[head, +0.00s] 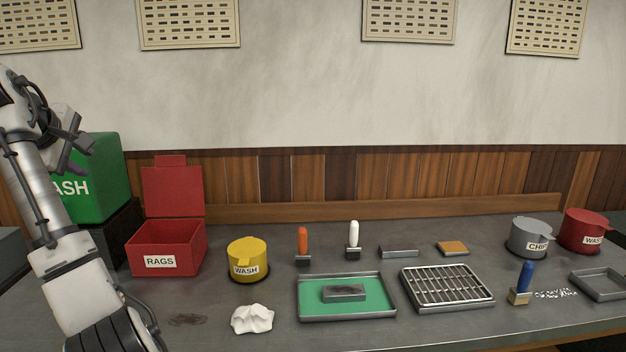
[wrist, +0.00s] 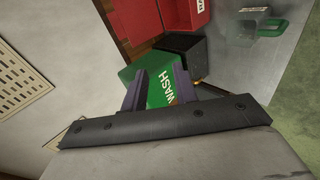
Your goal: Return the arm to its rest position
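My arm rises along the left edge of the head view, with my gripper (head: 82,132) up in the air at the upper left, above the bench. In the wrist view my gripper (wrist: 158,78) has its two dark fingers spread apart, with nothing held between them. The green WASH container (head: 98,178) stands behind the gripper in the head view. It also shows beyond the fingers in the wrist view (wrist: 150,72), and I cannot tell the exact distance.
A red RAGS box (head: 165,245) with its lid up, a yellow WASH can (head: 248,260) and a white rag (head: 252,319) are on the left of the bench. A green-lined tray (head: 347,309) and a slatted tray (head: 447,302) lie further right. The air above the bench's middle is clear.

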